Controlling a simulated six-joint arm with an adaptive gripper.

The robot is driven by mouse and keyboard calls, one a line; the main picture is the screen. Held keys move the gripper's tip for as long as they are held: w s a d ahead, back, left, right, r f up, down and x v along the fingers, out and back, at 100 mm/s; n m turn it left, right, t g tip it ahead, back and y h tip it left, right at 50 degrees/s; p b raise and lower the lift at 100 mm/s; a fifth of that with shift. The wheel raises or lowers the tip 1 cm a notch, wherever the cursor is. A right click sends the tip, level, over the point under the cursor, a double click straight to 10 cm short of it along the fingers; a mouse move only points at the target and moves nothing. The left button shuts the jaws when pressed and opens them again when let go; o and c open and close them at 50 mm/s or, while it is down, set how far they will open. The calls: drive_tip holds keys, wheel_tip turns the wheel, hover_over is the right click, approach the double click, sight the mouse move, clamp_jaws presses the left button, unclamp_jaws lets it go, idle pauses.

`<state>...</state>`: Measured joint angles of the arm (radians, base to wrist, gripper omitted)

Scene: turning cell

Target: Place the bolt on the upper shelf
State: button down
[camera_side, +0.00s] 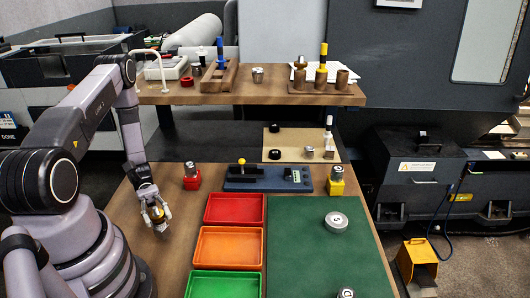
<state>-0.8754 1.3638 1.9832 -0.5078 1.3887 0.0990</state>
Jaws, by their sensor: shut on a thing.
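My gripper (156,217) is low over the left side of the lower table, left of the coloured trays. It points down and is shut on a small metallic piece, which I take to be the bolt (160,228). The fingers hide most of it, and its shape is too small to make out. I cannot tell whether it touches the tabletop. The upper shelf (270,94) is a wooden board at the back, raised above the table and well above my gripper.
The shelf carries a wooden stand (218,76), a metal cup (257,75) and a wooden holder (318,87). Its front middle is clear. Red (234,209), orange (228,247) and green (224,284) trays, a green mat (310,255) and a blue fixture (268,183) occupy the table.

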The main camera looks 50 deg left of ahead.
drive_tip(key=shift+w+a, duration=0.15)
drive_tip(key=shift+a, duration=0.4)
drive_tip(key=shift+w+a, duration=0.15)
drive_tip(key=shift+a, duration=0.4)
drive_tip(key=w+d+r+n+t+y, duration=0.4)
drive_tip(key=w+r+n+t, duration=0.3)
drive_tip(key=w+t, duration=0.4)
drive_tip(key=w+d+r+n+t+y, duration=0.5)
drive_tip(key=w+r+n+t, duration=0.25)
drive_tip(key=w, duration=0.55)
drive_tip(key=s+d+f+m+g+h, duration=0.4)
drive_tip(key=s+d+f, duration=0.15)
drive_tip(key=d, duration=0.25)
drive_tip(key=s+d+f+m+g+h, duration=0.4)
drive_tip(key=s+d, duration=0.3)
drive_tip(key=d, duration=0.1)
drive_tip(key=shift+s+d+f+m+g+h, duration=0.15)
drive_tip(key=shift+s+d+f+m+g, duration=1.35)
drive_tip(key=shift+s, duration=1.45)
drive_tip(key=shift+s+d+f+m+g+h, duration=0.3)
drive_tip(key=shift+s+f+m+g, duration=0.65)
drive_tip(key=shift+s+g, duration=1.55)
drive_tip(key=shift+s+d+f+m+g+h, duration=0.1)
drive_tip(key=shift+s+d+f+m+g, duration=1.1)
drive_tip(key=shift+s, duration=2.2)
